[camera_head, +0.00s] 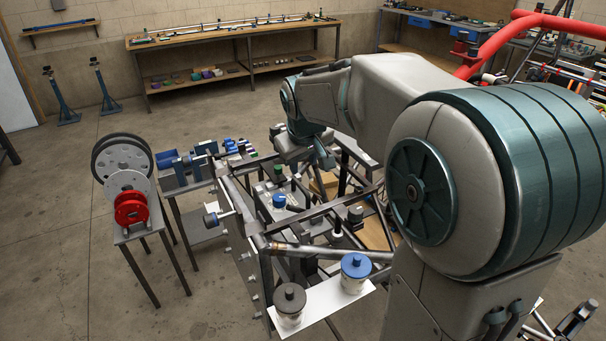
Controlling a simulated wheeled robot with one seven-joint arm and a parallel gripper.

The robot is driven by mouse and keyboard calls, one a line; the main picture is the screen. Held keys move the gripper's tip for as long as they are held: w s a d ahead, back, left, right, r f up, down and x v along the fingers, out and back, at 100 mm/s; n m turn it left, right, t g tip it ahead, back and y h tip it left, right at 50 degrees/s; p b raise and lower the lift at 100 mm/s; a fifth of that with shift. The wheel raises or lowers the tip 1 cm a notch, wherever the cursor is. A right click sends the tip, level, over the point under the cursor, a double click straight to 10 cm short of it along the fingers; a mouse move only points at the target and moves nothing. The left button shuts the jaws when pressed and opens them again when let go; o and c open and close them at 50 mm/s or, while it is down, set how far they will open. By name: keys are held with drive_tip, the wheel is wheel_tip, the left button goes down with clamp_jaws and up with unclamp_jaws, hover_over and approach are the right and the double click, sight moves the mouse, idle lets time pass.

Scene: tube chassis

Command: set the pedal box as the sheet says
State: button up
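The tube chassis (257,215) stands in the middle of the camera_head view. A grey box-like unit with a blue round cap (279,201) sits inside the frame; I cannot tell whether it is the pedal box. No written sheet is readable in this view. My arm reaches from the right over the chassis. My gripper (322,160) is above the far part of the frame, small and partly hidden by my wrist and the tubes. I cannot see its fingertips clearly, nor whether it holds anything.
A white shelf (322,309) at the near side bears a grey-lidded jar (290,303) and a blue-lidded jar (355,273). A small stand with discs and a red reel (131,208) is at left. A long workbench (230,30) stands behind.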

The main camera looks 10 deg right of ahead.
drive_tip(key=shift+v, duration=1.3)
